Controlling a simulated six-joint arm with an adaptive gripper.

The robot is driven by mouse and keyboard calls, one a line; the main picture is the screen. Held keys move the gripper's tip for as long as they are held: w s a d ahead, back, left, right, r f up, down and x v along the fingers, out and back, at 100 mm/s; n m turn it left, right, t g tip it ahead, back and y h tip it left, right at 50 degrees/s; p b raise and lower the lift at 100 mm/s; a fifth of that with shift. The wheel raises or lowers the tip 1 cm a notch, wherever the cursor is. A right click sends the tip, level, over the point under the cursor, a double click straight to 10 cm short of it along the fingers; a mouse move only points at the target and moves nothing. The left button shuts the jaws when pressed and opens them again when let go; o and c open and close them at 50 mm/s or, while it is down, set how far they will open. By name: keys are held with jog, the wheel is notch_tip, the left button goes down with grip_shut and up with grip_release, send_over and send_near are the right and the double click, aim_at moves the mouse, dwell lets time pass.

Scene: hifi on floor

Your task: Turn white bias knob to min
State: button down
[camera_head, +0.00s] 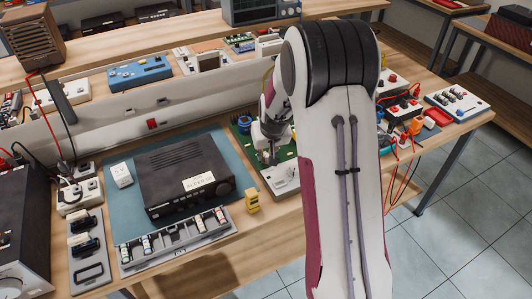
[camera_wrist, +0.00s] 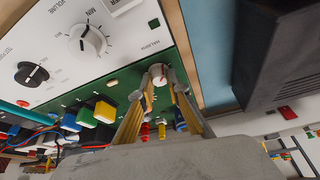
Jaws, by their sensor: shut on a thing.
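The fingers cover the knob's sides. A larger white knob (camera_wrist: 88,41) with a dark pointer line stands apart on the white panel (camera_wrist: 55,20), by a label reading MIN. I cannot read a bias label by either knob. In the head view my gripper (camera_head: 272,156) is low over the green board (camera_head: 246,128) and its white panel (camera_head: 283,178); the held knob cannot be made out there.
A black knob (camera_wrist: 32,75) and several coloured blocks (camera_wrist: 104,111) stand near the fingers in the wrist view. A black amplifier (camera_head: 185,172) sits on a blue mat (camera_head: 118,205) left of the board. A yellow object (camera_head: 252,200) stands at the bench's front edge.

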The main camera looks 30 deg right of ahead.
jog(key=c, duration=1.9)
grip_release()
jog(key=shift+r, duration=0.15)
jog(key=shift+v, duration=5.9)
jog(key=shift+s, duration=0.1)
